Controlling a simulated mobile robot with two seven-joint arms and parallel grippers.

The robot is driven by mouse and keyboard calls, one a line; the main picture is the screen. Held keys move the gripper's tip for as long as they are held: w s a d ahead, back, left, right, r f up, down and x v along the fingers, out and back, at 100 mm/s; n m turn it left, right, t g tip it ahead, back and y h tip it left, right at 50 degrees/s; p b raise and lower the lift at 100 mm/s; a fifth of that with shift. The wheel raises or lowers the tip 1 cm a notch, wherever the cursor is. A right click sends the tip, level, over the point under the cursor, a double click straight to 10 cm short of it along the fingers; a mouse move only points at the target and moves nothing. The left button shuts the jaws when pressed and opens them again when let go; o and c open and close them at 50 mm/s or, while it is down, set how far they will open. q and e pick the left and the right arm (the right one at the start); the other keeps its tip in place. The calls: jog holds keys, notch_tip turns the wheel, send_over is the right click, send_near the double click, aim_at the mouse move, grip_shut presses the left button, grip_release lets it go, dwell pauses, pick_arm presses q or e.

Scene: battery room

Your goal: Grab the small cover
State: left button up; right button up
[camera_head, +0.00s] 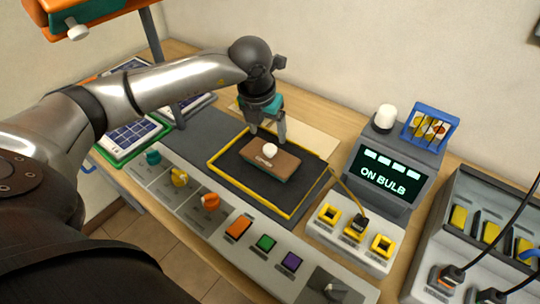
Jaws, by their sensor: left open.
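The small cover (270,164) is a brown rectangular block with a round white knob (270,149) on top and small lettering on its front side. It sits on a dark mat with a yellow rim (258,203) in the middle of the table. My left gripper (267,133) points down at the far side of the cover, just behind the knob. Its two fingers are apart and nothing shows between them. I cannot tell whether the fingertips touch the cover. My right gripper is not in view.
A control panel with coloured knobs and buttons (265,243) runs along the front. To the right stand an "ON BULB" display (388,177), a white bulb (385,116), a block with yellow-framed sockets (330,213) and a grey rack (490,205) with black cables. Blue panels (130,137) lie at left.

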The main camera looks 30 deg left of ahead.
aim_at(270, 147)
pick_arm(q)
jog(key=x, duration=0.6)
jog(key=shift+s+f, duration=0.1)
jog(key=shift+f, duration=0.2)
grip_shut()
dwell(0.4)
